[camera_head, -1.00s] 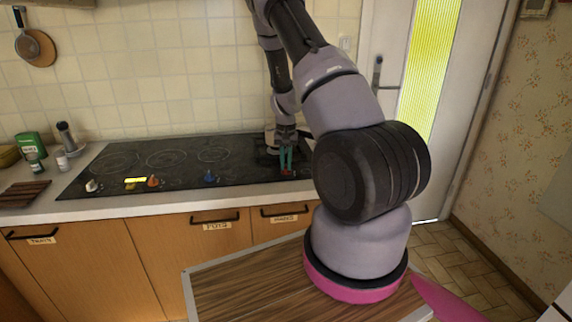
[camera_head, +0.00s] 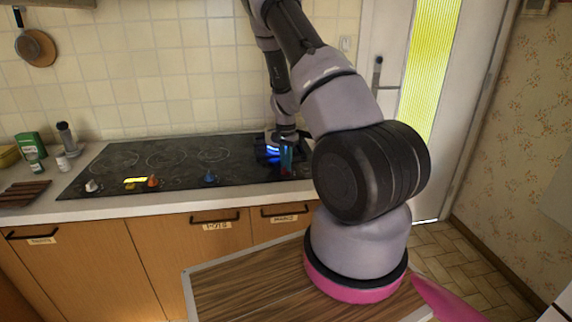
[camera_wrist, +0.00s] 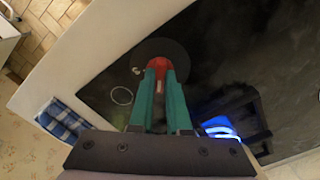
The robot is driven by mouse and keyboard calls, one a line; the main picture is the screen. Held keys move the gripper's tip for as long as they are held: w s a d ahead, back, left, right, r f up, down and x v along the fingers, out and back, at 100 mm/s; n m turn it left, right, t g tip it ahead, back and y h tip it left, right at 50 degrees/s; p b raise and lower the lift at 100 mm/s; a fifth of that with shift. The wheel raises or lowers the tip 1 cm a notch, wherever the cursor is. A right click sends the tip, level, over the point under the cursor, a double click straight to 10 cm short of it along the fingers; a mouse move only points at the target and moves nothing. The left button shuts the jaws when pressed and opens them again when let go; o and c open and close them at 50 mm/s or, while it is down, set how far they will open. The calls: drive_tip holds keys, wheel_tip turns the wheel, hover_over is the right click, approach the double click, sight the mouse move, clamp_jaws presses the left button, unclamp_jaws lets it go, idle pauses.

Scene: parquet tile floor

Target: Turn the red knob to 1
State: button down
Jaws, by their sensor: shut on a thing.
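The red knob (camera_wrist: 159,63) sits on a dark round disc (camera_wrist: 170,47) near the cooktop's edge in the wrist view. My gripper (camera_wrist: 160,72) has teal fingers shut on the red knob, one on each side. In the head view my gripper (camera_head: 287,160) points down at the right end of the black cooktop (camera_head: 130,165). There the knob is mostly hidden by the fingers. A blue glow (camera_wrist: 220,128) shows at the burner beside my gripper. I cannot read any number at the knob.
White (camera_head: 92,186), orange (camera_head: 153,182) and blue (camera_head: 210,177) knobs stand along the cooktop's front edge. Bottles and a green box (camera_head: 29,144) are at the left. A blue checked cloth (camera_wrist: 62,120) lies near the counter edge.

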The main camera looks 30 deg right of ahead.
drive_tip(key=c, duration=0.9)
unclamp_jaws()
drive_tip(key=shift+r, duration=0.15)
wheel_tip(320, 180, up, 11)
drive_tip(key=shift+f, duration=0.2)
drive_tip(key=s+a+r+n+t+y, duration=0.1)
drive_tip(key=s+a+r, duration=0.2)
drive_tip(key=r, duration=0.4)
drive_tip(key=s+a+r+n+t+y, duration=0.1)
drive_tip(key=s+a+r, duration=0.3)
drive_tip(key=r, duration=0.4)
drive_tip(key=s+a+r+n+t, duration=0.1)
drive_tip(key=s+a+r+t, duration=0.15)
drive_tip(key=r, duration=0.45)
drive_tip(key=s+a+r+n+t, duration=0.1)
drive_tip(key=s+a+r, duration=0.1)
drive_tip(key=s, duration=0.4)
drive_tip(key=s+a+r+n, duration=0.1)
drive_tip(key=s+a+r, duration=0.1)
drive_tip(key=s, duration=0.3)
drive_tip(key=s+a+r+n+t, duration=0.1)
drive_tip(key=s+a+r+n, duration=0.1)
drive_tip(key=s+r, duration=0.2)
drive_tip(key=shift+s+r+t, duration=0.2)
drive_tip(key=shift+s, duration=0.5)
drive_tip(key=shift+s+r+t, duration=0.15)
drive_tip(key=shift+s, duration=0.5)
